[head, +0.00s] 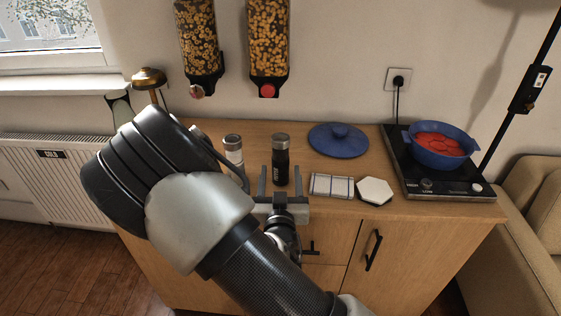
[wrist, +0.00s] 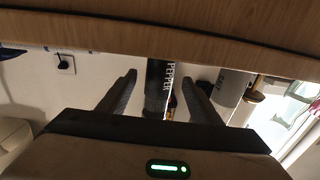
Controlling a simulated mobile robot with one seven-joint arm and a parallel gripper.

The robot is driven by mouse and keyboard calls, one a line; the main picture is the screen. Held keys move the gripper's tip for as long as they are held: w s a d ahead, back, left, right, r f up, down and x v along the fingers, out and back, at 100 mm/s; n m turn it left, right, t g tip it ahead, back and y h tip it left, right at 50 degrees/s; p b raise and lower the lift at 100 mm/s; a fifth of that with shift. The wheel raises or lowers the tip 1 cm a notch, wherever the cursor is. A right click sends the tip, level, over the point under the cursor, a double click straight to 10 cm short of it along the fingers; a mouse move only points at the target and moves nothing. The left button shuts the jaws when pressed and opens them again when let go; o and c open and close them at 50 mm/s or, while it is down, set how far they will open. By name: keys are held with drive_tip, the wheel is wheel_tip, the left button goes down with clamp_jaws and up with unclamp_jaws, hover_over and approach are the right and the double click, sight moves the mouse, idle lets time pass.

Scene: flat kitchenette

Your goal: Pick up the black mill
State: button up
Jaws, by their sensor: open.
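The black mill (head: 281,148) stands upright on the wooden counter, and its side reads "PEPPER" in the wrist view (wrist: 155,92), which is upside down. My gripper (head: 281,172) is open at the counter's front edge, with one finger on each side of the mill as seen from the head. In the wrist view my gripper (wrist: 160,78) has the mill lined up between its fingers, with a gap on both sides. I cannot tell how far the fingertips reach along the mill. Nothing is held.
A white-and-grey mill (head: 233,150) stands left of the black one. A folded cloth (head: 332,185), white hexagonal plate (head: 375,191) and blue lid (head: 338,146) lie to the right. A blue pot (head: 440,153) sits on the hob (head: 405,172). Cereal dispensers (head: 268,45) hang above.

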sight(280, 172)
drive_tip(key=w, duration=0.3)
drive_tip(key=shift+w+f, duration=0.15)
drive_tip(key=shift+w, duration=0.15)
drive_tip(key=c, duration=1.3)
